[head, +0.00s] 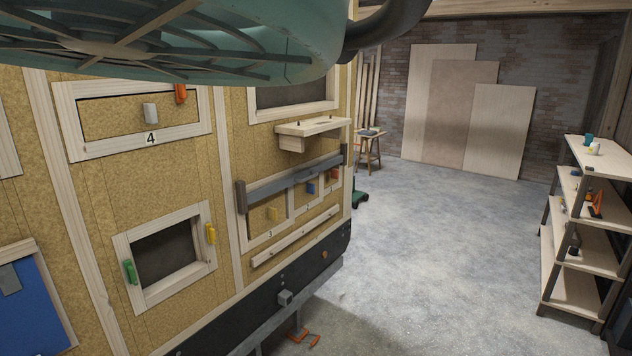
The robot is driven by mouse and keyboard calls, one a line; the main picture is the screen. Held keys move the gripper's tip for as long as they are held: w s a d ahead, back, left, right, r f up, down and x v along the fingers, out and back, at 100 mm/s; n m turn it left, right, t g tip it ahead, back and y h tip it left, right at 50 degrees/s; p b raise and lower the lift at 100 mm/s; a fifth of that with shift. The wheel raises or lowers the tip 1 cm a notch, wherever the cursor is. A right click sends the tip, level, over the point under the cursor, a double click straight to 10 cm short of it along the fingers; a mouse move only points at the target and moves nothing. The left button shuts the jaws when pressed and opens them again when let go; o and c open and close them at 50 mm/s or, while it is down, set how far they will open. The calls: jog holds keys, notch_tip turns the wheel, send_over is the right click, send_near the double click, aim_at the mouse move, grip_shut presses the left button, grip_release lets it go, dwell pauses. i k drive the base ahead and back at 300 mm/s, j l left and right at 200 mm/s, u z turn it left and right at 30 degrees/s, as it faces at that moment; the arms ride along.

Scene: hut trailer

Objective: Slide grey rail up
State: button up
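The grey rail (283,184) is a long bar on the side of the wood-panelled hut trailer, right of the picture's middle-left. It runs between two dark grey upright end pieces (241,197), the second one at the far end. The rail lies across the top of a row of small framed compartments. My gripper is not visible, and nothing is seen touching the rail.
A wooden shelf (312,127) juts out above the rail, and a wooden strip (296,237) runs below it. A framed opening (165,255) is to the left. Concrete floor (430,260) is clear to the right, up to a shelving unit (580,235).

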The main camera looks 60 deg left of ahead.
aim_at(303, 175)
jog(key=i+j+u, duration=0.3)
jog(key=i, duration=0.15)
jog(key=i+j+u, duration=0.25)
jog(key=i, duration=0.25)
jog(key=i+u, duration=0.3)
jog(key=i, duration=0.2)
jog(key=i+u, duration=0.3)
jog(key=i, duration=0.2)
jog(key=i+l+u, duration=0.3)
jog(key=i, duration=0.2)
jog(key=i+l+u, duration=0.25)
jog(key=i, duration=0.25)
jog(key=i+l+u, duration=0.3)
jog(key=i, duration=0.2)
